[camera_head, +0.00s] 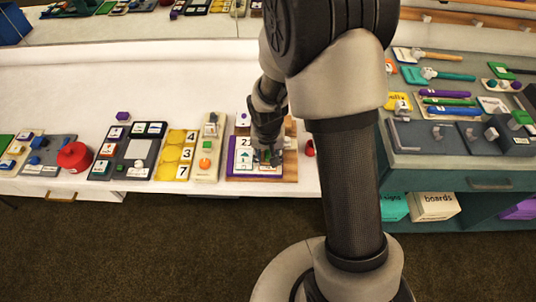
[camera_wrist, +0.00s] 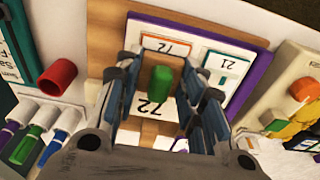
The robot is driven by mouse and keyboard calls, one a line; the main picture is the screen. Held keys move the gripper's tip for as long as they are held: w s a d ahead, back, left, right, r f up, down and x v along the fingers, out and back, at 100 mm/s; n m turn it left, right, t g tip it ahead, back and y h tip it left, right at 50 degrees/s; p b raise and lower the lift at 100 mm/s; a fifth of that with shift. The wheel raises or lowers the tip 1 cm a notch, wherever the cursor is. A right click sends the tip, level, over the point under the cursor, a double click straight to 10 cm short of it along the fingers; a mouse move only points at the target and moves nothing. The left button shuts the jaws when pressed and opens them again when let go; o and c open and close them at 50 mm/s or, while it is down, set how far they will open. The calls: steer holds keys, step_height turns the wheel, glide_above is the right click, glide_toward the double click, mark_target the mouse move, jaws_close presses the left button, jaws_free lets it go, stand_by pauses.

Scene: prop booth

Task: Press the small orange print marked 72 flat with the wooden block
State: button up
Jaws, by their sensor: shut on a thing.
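My gripper (camera_wrist: 160,98) points down over a purple-edged board (camera_wrist: 262,72). Its fingers are shut around an upright green grip (camera_wrist: 160,79), which appears to belong to the wooden block (camera_wrist: 166,60); the fingers hide much of the block. The small orange print marked 72 (camera_wrist: 166,46) lies on the board, just beyond the block in the wrist view. A larger 72 on white (camera_wrist: 151,106) shows between the fingers. Whether the block touches the print, I cannot tell. In the head view my gripper (camera_head: 266,157) covers the right part of the board (camera_head: 232,171).
A teal-edged print marked 21 (camera_wrist: 225,66) lies beside the orange one. A red cylinder (camera_wrist: 58,76) stands off the wooden base (camera_wrist: 105,22). A cream tray (camera_head: 207,150) and a yellow number board (camera_head: 178,155) are to the left. A grey-topped cabinet (camera_head: 440,155) is to the right.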

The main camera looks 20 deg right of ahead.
stand_by(0.4)
steer(key=shift+s+a+r+p, duration=0.1)
steer(key=shift+s+r+p, duration=0.1)
steer(key=shift+r+p, duration=1.1)
steer(key=shift+s+a+r+p, duration=0.15)
steer(key=shift+r+p, duration=0.7)
steer(key=shift+r, duration=0.85)
steer(key=shift+d, duration=0.1)
steer(key=r+n, duration=0.1)
steer(key=r, duration=0.1)
steer(key=s+r+n, duration=0.1)
steer(key=r+n, duration=0.1)
steer(key=shift+d+r, duration=0.2)
steer(key=shift+r, duration=0.05)
steer(key=shift+s+r+n, duration=0.15)
steer(key=shift+r+n, duration=0.15)
steer(key=shift+r, duration=0.05)
